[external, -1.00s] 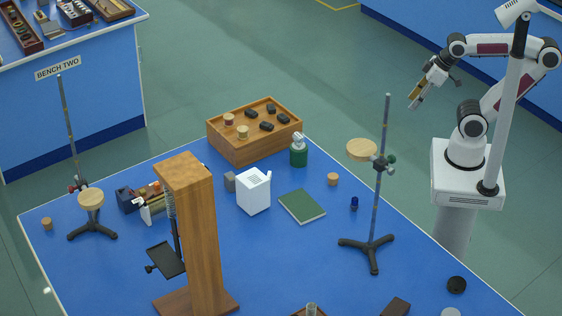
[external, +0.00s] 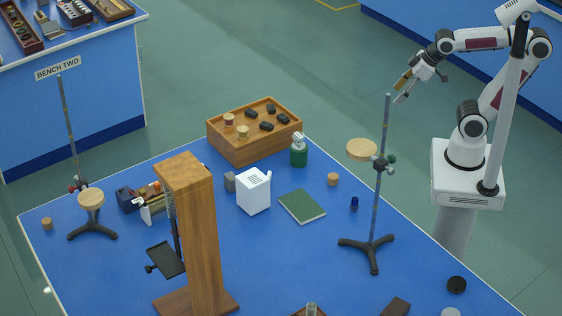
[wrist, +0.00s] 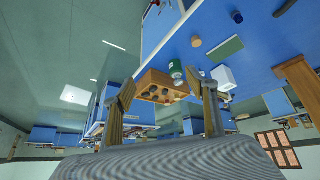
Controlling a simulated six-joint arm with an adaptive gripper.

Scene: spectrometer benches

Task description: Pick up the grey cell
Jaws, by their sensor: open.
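My gripper (external: 403,92) is open and empty, high in the air at the upper right, far from the block. In the wrist view, the two fingers of my gripper (wrist: 167,98) are spread apart with nothing between them.
A tall stand (external: 383,200) with a round wooden disc (external: 361,149) rises between my gripper and the block. A wooden tray (external: 240,152), green bottle (external: 299,156) and green book (external: 302,206) are around the white box. A wooden column (external: 200,240) stands in front.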

